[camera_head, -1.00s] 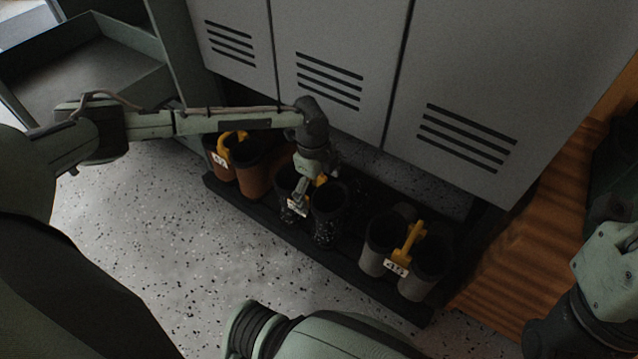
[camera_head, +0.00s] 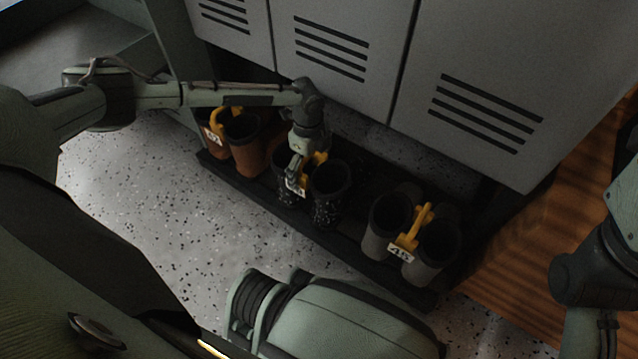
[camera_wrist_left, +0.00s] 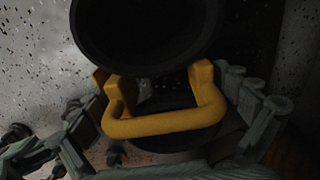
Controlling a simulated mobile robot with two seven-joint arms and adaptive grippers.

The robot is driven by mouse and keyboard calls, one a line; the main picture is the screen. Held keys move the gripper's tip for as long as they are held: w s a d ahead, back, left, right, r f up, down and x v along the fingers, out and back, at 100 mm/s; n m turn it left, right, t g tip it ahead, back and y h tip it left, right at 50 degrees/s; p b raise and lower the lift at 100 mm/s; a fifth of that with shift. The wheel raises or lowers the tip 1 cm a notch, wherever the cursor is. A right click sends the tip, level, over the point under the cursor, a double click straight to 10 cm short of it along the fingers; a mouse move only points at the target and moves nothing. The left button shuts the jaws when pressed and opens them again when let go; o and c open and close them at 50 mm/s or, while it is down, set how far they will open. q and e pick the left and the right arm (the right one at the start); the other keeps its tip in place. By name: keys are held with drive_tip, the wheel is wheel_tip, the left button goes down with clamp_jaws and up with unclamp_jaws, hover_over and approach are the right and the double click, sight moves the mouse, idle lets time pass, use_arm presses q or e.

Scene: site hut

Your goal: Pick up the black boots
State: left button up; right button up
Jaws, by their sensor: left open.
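The pair of black boots (camera_head: 328,196) stands upright in the middle of the dark boot tray (camera_head: 375,272). Pale speckles mark their sides. A yellow clip with a handle (camera_head: 318,159) joins them, and a white tag hangs from it. My left gripper (camera_head: 300,172) is at the clip and partly hides the left boot. In the left wrist view, its open fingers (camera_wrist_left: 172,112) stand on either side of the yellow handle (camera_wrist_left: 165,124), with one black boot's opening (camera_wrist_left: 145,35) beyond. I cannot tell whether the fingers touch the handle. My right gripper is out of frame; only its arm shows.
Brown boots (camera_head: 245,148) with a yellow clip stand to the left on the tray. Grey boots (camera_head: 385,225) with a clip tagged 45 stand to the right. Grey lockers (camera_head: 345,85) rise close behind. The speckled floor (camera_head: 165,215) in front is clear.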

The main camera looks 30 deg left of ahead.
use_arm(q)
drive_tip(key=c, duration=1.6)
drive_tip(key=shift+w+r, duration=0.1)
drive_tip(key=shift+c, duration=0.7)
drive_tip(key=shift+d+r, duration=0.1)
